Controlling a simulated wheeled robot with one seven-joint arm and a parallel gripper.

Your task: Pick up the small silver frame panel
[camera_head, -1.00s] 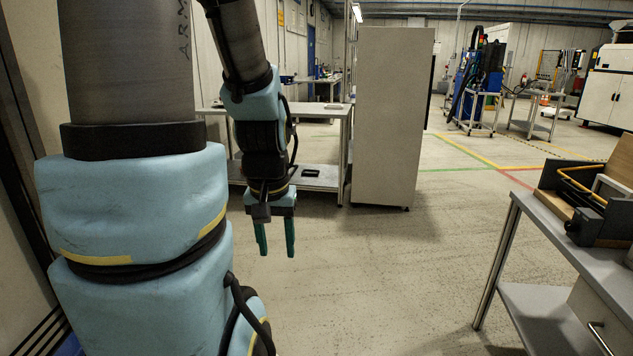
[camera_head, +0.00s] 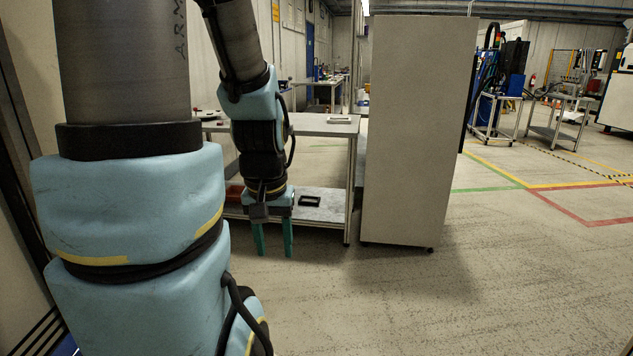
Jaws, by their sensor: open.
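A small silver frame panel (camera_head: 340,120) appears to lie flat on the top of the grey table (camera_head: 318,128), near its right end. It is small and far off, so its details are hard to make out. My gripper (camera_head: 273,240) points down with its two green fingers apart and nothing between them. In the picture it hangs lower than the panel and to its left, in front of the table, and is clear of the panel.
A black frame (camera_head: 310,201) and a red bin (camera_head: 234,194) sit on the table's lower shelf. A tall grey cabinet (camera_head: 418,130) on casters stands just right of the table. The floor (camera_head: 480,290) in front and to the right is open.

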